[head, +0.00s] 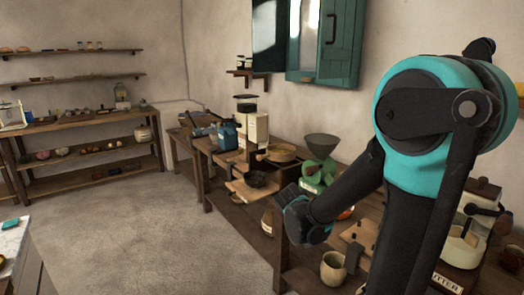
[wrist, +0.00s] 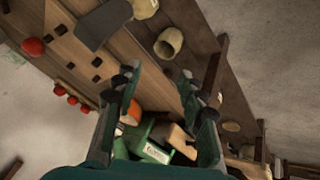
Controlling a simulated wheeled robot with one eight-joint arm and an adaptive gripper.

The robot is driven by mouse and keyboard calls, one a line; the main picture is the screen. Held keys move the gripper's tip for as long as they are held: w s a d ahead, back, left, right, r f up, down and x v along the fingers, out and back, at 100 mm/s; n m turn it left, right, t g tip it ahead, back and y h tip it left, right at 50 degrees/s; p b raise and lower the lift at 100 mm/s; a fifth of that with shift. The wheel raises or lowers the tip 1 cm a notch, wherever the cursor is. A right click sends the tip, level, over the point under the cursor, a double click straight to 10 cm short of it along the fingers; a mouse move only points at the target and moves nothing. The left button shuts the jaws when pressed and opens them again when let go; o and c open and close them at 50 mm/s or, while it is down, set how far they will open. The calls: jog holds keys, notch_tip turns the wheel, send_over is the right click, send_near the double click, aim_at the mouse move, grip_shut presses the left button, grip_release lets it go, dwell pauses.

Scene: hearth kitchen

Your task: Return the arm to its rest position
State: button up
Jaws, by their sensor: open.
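My arm reaches across the right half of the head view, its dark links and teal joints in front of the long wooden counter. Its far end (head: 305,217) points left over the counter, and the fingers are not clear there. In the wrist view my gripper (wrist: 157,85) is open, with its two dark green fingers apart and nothing held between them. A green device with a label (wrist: 150,152) shows below and between the fingers, and I cannot tell its distance from them.
A green grinder with a funnel (head: 320,165) stands behind my arm. A cream and black machine (head: 250,125) stands farther back. Wall shelves (head: 75,80) are at the far left. The stone floor (head: 150,225) is clear.

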jog(key=s+f+n+y, duration=0.1)
jog(key=s+f+y, duration=0.1)
jog(key=s, duration=0.4)
jog(key=s+d+f+n+y, duration=0.1)
jog(key=s+y, duration=0.2)
jog(key=s, duration=0.4)
jog(key=shift+s+f+n, duration=0.2)
jog(key=shift+f+n, duration=0.15)
jog(key=shift+n, duration=0.05)
dwell(1.0)
